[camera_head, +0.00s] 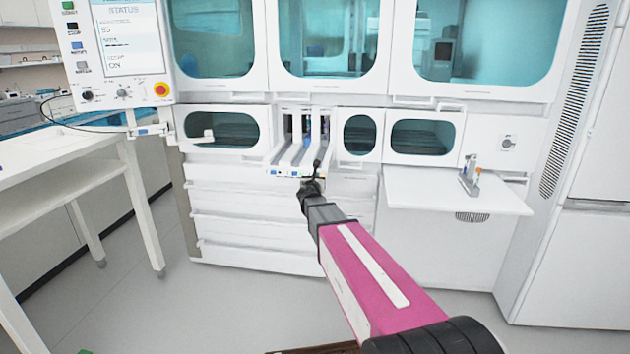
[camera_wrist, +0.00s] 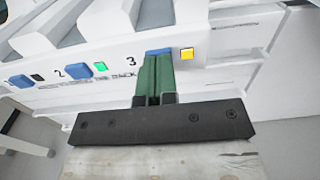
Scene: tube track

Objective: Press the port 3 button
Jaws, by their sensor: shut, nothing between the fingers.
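The port 3 button is a blue button (camera_wrist: 158,50) beside a printed 3 in the wrist view. Its lower part is hidden behind my fingertips. My gripper (camera_wrist: 155,60) has green fingers, which are shut with nothing between them. The fingertips are right in front of this button; I cannot tell whether they touch it. A yellow light (camera_wrist: 187,54) is just right of the button. In the head view my gripper (camera_head: 317,166) is at the front of the white port rack (camera_head: 290,162), covering part of its right side.
The port 2 button (camera_wrist: 79,71), also blue, is left of port 3 with a green light (camera_wrist: 99,66). A white shelf (camera_head: 455,192) juts out at right. A control panel with a red stop button (camera_head: 161,90) and a white table (camera_head: 60,160) are at left.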

